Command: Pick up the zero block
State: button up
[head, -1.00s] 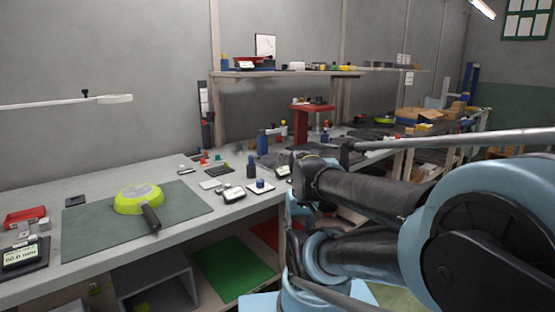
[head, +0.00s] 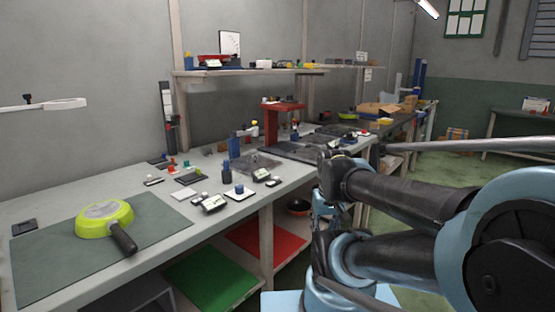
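I cannot tell for sure which small part is the zero block. A blue block (head: 239,190) stands on a white pad (head: 234,195) near the front edge of the workbench (head: 185,234). A dark block (head: 226,170) stands just behind it, to the left. Small gauges with pale displays (head: 213,203) lie beside the pad, with another (head: 262,174) to its right. Their lettering is too small to read. My folded arm fills the right side, beyond the bench's front edge. My gripper cannot be made out in this view.
A lime-green pan (head: 104,217) with a dark handle lies on a grey-green mat (head: 60,260) at the left. A red stand (head: 283,118) rises farther back. A shelf (head: 190,73) runs above the bench. Green (head: 212,278) and red (head: 268,243) panels lie below. Open floor shows at right.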

aim_at(252, 157)
jog(key=z, duration=0.15)
jog(key=k, duration=1)
jog(key=u, duration=0.55)
jog(key=i, duration=1)
jog(key=z, duration=0.1)
